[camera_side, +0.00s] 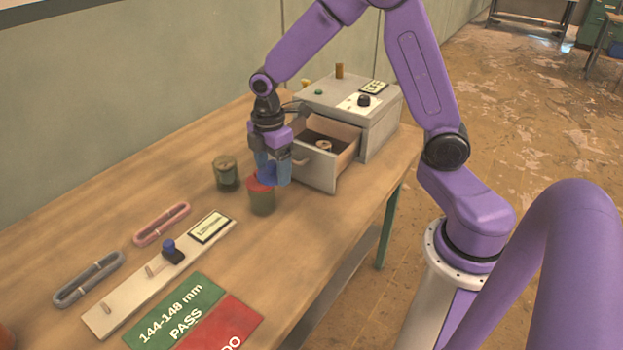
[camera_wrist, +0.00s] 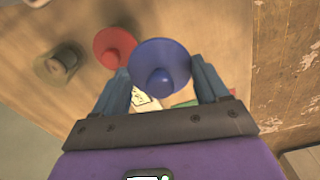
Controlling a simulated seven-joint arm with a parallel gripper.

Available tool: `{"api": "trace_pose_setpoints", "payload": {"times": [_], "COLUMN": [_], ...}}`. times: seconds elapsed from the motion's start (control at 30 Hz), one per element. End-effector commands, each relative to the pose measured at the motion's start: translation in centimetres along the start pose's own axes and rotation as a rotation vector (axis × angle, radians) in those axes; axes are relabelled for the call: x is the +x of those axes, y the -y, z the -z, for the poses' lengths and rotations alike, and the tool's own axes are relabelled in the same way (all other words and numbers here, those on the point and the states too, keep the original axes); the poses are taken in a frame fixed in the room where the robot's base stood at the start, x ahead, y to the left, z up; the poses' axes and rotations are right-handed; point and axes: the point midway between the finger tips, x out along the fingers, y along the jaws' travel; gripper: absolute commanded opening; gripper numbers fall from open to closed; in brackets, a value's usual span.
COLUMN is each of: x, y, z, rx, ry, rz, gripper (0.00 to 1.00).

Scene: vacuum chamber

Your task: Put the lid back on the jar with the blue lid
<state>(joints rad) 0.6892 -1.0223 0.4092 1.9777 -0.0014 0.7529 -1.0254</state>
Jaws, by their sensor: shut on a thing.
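My gripper (camera_side: 271,175) is shut on a blue lid (camera_wrist: 165,52) with a round knob. The blue lid also shows partly between the fingers in the side view (camera_side: 267,173). A jar (camera_side: 262,202) with a red lid (camera_side: 256,185) stands on the table just below and beside my fingers. In the wrist view that red lid (camera_wrist: 113,45) is left of the blue one.
A grey box (camera_side: 379,127) has its drawer (camera_side: 314,171) pulled open behind my gripper, with a small round item (camera_side: 323,146) inside. A gauge board (camera_side: 120,307), pink and grey loops, and green (camera_side: 175,310) and red (camera_side: 228,325) mats occupy the near table.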

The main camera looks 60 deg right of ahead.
Motion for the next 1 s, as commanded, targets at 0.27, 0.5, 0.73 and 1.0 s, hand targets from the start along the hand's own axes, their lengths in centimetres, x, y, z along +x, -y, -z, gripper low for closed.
{"api": "trace_pose_setpoints", "payload": {"times": [0.27,0.5,0.73,1.0], "x": [-0.4,-0.6,-0.6,-0.6], "y": [-8.3,-14.3,-18.8,-21.2], "z": [1.9,2.3,1.7,0.9], "rx": [0.1,0.186,0.263,0.313], "ry": [0.0,0.001,0.001,0.002], "rz": [-0.002,-0.003,-0.003,-0.004], "gripper": [0.45,0.45,0.45,0.45]}}
